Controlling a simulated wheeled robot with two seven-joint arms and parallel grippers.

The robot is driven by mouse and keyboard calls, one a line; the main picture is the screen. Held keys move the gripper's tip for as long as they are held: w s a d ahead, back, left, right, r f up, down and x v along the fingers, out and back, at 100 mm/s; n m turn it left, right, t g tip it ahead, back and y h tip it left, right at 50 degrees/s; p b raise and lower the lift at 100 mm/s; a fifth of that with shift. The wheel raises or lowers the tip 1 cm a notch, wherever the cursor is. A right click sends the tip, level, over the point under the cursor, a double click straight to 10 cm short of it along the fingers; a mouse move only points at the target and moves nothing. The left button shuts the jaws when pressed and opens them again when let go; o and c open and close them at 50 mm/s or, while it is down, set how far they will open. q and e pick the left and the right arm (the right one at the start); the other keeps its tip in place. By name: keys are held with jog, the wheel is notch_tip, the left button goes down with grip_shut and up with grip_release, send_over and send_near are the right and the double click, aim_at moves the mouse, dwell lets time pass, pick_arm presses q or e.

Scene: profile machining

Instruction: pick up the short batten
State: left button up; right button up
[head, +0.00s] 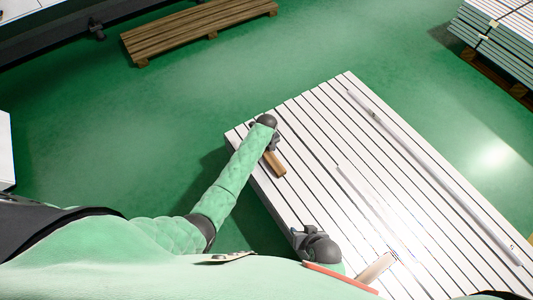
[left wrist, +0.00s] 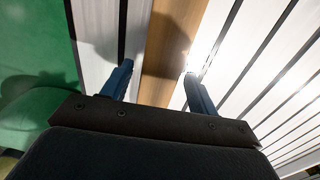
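A short brown wooden batten (head: 275,163) lies on the white slatted table (head: 330,130) near its left edge. It also shows in the left wrist view as a brown strip (left wrist: 168,50). My left gripper (head: 271,142) is over the batten's far end, which it partly hides. In the left wrist view my left gripper (left wrist: 156,78) is open, its blue fingers on either side of the strip with visible gaps.
A long pale bar (head: 430,172) lies along the right of the table. A pale tan piece (head: 376,268) and a thin orange-red strip (head: 340,278) are near the front. A wooden pallet (head: 200,28) lies on the green floor at the back left. Stacked panels (head: 497,40) stand at the back right.

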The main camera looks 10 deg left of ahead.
pick_arm(q)
jog(key=c, duration=0.9)
jog(key=shift+r, duration=0.15)
